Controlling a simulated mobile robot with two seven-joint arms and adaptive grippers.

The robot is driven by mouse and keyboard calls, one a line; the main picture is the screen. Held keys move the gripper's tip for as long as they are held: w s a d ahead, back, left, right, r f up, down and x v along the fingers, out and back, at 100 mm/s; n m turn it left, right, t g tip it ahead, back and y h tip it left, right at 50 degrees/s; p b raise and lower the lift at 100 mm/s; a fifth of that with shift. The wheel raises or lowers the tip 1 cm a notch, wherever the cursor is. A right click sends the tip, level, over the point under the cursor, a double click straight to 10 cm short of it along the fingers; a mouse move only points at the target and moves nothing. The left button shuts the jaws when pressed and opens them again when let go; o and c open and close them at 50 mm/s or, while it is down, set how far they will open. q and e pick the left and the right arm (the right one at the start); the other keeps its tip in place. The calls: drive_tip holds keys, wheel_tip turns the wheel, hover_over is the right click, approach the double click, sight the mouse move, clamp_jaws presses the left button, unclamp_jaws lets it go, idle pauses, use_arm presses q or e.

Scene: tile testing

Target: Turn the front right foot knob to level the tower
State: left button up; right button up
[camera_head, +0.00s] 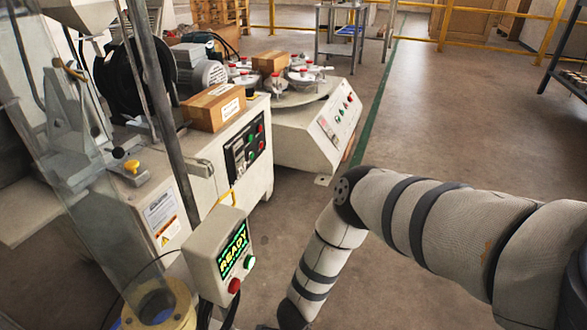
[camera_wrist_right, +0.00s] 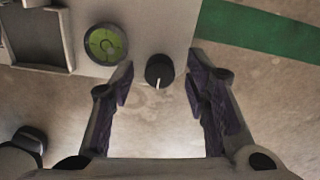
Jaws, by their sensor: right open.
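In the right wrist view, a round black knob (camera_wrist_right: 159,70) with a white pointer line sits at the edge of a pale base plate (camera_wrist_right: 160,25). The line points down in the picture. A green round bubble level (camera_wrist_right: 105,44) is set in the plate left of the knob. My right gripper (camera_wrist_right: 159,84) is open, one finger on each side of the knob, with gaps between. In the head view, a tall clear-sided tower (camera_head: 70,150) stands at the left; its foot knobs are not visible there. My right arm reaches down, its gripper out of frame. My left gripper is not in view.
A control box (camera_head: 215,255) reading READY, with green and red buttons, stands beside the tower. Behind it are a pale machine cabinet (camera_head: 225,165) with a cardboard box (camera_head: 213,106), and a round-table machine (camera_head: 318,125). The floor (camera_head: 460,115) at right is clear.

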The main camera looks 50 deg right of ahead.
clamp_jaws()
drive_tip(key=n+b, duration=0.1)
drive_tip(key=n, duration=0.2)
drive_tip(key=n+b, duration=0.1)
drive_tip(key=n, duration=0.3)
drive_tip(key=shift+n, duration=0.3)
drive_tip(key=n+b, duration=0.1)
drive_tip(key=n, duration=0.4)
drive_tip(key=shift+w+n, duration=0.1)
drive_tip(key=shift+n, duration=0.2)
drive_tip(key=n, duration=0.5)
drive_tip(key=shift+r+p, duration=0.1)
drive_tip(key=shift+p, duration=0.2)
drive_tip(key=shift+n, duration=0.4)
